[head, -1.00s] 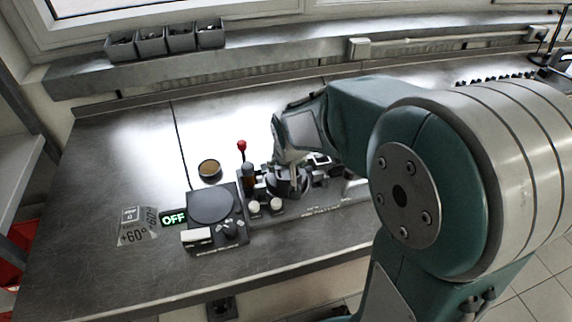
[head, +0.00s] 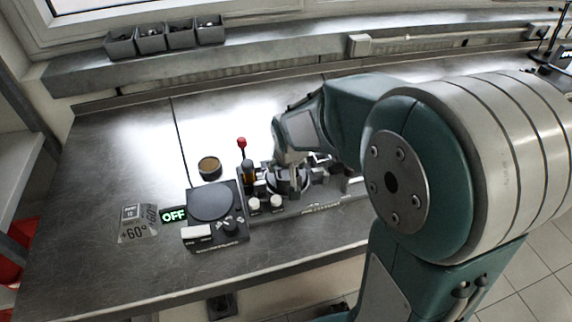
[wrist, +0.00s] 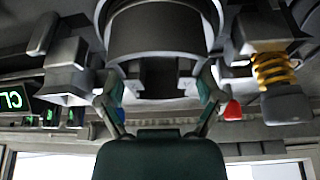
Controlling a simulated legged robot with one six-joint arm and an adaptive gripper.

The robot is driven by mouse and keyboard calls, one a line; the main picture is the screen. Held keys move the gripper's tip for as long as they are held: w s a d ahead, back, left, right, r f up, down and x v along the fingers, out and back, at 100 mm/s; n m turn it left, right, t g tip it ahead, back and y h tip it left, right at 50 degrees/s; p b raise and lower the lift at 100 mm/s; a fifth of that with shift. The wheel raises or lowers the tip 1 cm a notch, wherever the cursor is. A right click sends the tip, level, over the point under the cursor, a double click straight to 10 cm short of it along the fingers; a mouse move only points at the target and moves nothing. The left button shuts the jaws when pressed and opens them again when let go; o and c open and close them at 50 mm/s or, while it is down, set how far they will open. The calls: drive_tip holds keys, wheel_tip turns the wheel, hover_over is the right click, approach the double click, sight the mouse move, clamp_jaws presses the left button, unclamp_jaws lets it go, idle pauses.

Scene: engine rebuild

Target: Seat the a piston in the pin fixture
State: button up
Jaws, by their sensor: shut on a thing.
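My gripper (wrist: 160,95) shows in the wrist view with its two fingers on either side of the lower part of a dark round piston (wrist: 160,30). It is shut on the piston. In the head view my gripper (head: 287,160) points down over the bench, with the dark piston (head: 283,183) just below it. The piston is at the pin fixture (head: 318,207), a dark long-based unit with several upright parts. My gripper and arm hide part of the fixture. I cannot tell whether the piston touches its seat.
A round hot plate (head: 212,203) with a green OFF display (head: 173,215) stands left of the fixture. A red-knobbed lever (head: 242,143) rises beside the piston. A brown-topped round tin (head: 209,167) sits behind the plate. Several grey bins (head: 165,38) stand on the back ledge.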

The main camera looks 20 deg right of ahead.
idle(0.4)
drive_tip(key=o, duration=1.1)
drive_tip(key=shift+c, duration=0.2)
drive_tip(key=shift+r, duration=0.1)
drive_tip(key=shift+r, duration=3.05)
